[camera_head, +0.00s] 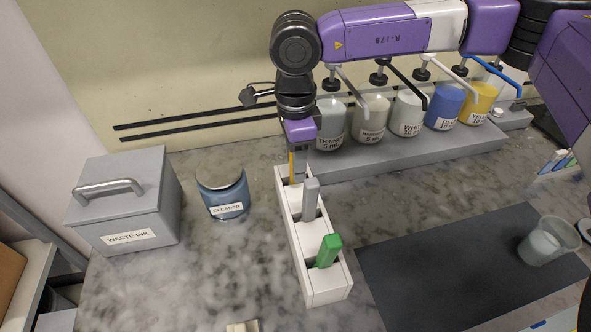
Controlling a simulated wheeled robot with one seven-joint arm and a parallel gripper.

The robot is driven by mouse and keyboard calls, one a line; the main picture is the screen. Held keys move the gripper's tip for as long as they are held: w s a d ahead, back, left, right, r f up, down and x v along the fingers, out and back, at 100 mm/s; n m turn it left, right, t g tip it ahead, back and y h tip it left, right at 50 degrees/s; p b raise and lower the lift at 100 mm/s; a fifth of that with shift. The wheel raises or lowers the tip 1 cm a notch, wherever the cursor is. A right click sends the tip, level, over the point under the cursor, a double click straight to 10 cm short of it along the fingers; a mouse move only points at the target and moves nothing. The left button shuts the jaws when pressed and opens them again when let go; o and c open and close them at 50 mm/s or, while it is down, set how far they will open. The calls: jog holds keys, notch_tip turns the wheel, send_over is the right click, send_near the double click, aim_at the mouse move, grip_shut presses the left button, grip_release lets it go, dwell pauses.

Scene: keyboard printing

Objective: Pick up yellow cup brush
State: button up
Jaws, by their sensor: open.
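A thin yellow handle (291,167), likely the yellow cup brush, stands upright in the far compartment of a white rack (327,290). Its lower end is hidden inside the rack. My gripper (299,153) points down over the far end of the rack, right at the top of the yellow handle. Its fingers are small and partly hidden here. I cannot tell whether they touch the handle or stand around it. A grey-handled tool (311,200) and a green-handled tool (328,250) stand in the nearer compartments of the same rack.
Several labelled ink jars with pumps, such as the blue jar (444,109), stand on a grey step (420,155) behind right. A cleaner container (224,195) and waste ink box (125,205) are left. A dark mat (450,265) with a clear cup (545,243) lies right.

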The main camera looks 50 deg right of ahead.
jog(key=shift+f, duration=0.65)
grip_shut()
jog(key=shift+r, duration=0.1)
notch_tip(320, 180, up, 20)
jog(key=b, duration=0.1)
jog(key=shift+b, duration=0.4)
jog(key=c, duration=0.7)
grip_release()
jog(key=shift+c, duration=0.2)
grip_shut()
